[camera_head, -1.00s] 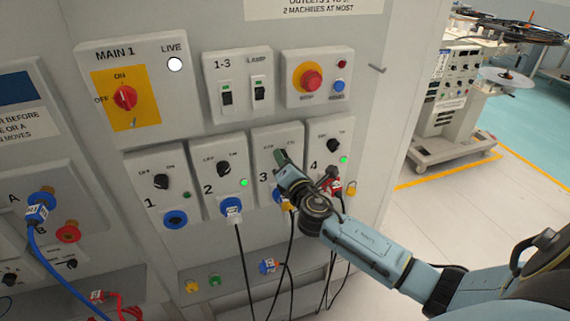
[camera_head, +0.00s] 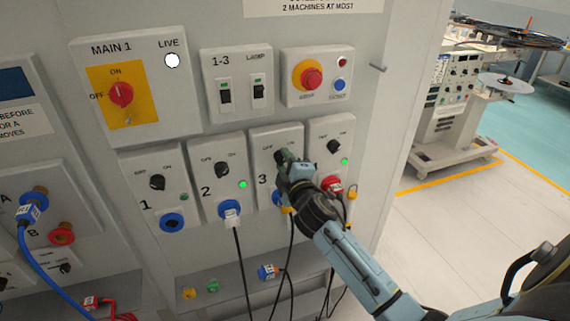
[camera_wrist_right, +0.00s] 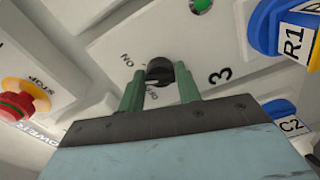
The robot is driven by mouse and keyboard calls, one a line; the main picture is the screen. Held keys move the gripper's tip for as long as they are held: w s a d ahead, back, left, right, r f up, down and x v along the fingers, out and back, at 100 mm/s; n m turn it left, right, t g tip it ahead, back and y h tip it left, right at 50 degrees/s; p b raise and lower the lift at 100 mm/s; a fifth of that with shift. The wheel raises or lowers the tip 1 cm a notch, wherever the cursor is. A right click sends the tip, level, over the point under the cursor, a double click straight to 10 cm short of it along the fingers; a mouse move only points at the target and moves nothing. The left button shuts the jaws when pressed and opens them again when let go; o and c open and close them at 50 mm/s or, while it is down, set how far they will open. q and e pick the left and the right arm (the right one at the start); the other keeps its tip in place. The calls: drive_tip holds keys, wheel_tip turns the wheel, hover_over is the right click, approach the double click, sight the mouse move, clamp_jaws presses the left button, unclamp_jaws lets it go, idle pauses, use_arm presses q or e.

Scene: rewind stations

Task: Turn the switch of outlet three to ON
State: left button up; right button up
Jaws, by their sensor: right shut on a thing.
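Outlet three's panel (camera_head: 262,140) is the third of the lower row in the head view. Its number 3 shows, but my right gripper (camera_head: 287,163) covers its switch and most of its lower part. In the right wrist view the black switch knob (camera_wrist_right: 160,71) sits between the two green fingers of my right gripper (camera_wrist_right: 160,88), which is shut on it. The ON and OFF marks show beside the knob, upside down. Which mark the knob points to I cannot tell. My left gripper is not in view.
Outlet two (camera_head: 217,180) and outlet four (camera_head: 333,146) flank it, both with green lights lit. A red stop button (camera_head: 311,78) and the 1-3 and lamp switches (camera_head: 238,92) sit above. Black cables (camera_head: 240,270) hang below. Floor at the right is open.

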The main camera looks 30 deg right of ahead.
drive_tip(key=m, duration=0.4)
drive_tip(key=shift+m, duration=0.4)
idle(0.4)
drive_tip(key=o, duration=0.9)
drive_tip(key=shift+o, duration=0.2)
drive_tip(key=v, duration=1.3)
drive_tip(key=shift+s, duration=0.25)
drive_tip(key=shift+f, duration=0.2)
